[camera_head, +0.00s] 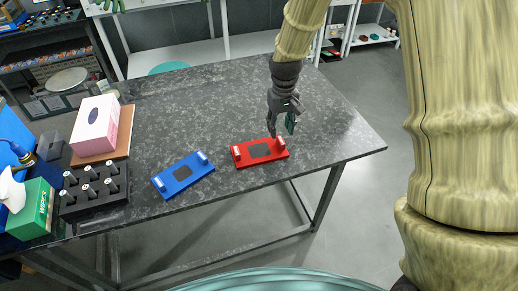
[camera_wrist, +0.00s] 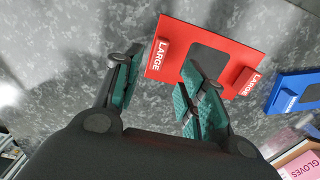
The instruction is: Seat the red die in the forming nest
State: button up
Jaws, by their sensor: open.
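A red plate (camera_head: 245,161) lies on the grey table with a dark square in its middle and a raised block at each end. In the wrist view the red plate (camera_wrist: 190,35) has "LARGE" on both end blocks. I cannot tell whether this plate is the red die or only one of its parts is. No separate part marked as the forming nest can be made out. My gripper (camera_head: 281,129) is open and empty, above the plate's far right end. In the wrist view my gripper's (camera_wrist: 162,85) right finger covers part of the plate.
A blue plate (camera_head: 165,187) of like shape lies left of the red one. Further left are a black rack (camera_head: 95,208) with several vials, a green box (camera_head: 37,208) and a pink-and-white glove box (camera_head: 95,125). The table's middle and back are clear.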

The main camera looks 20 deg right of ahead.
aim_at(281, 140)
jog(key=shift+s+d+f+p, duration=0.1)
jog(key=shift+s+f+p, duration=0.25)
jog(key=shift+f, duration=0.25)
jog(key=shift+d+f+p, duration=0.1)
jog(key=shift+f+p, duration=0.9)
jog(key=shift+f, duration=1.3)
grip_shut()
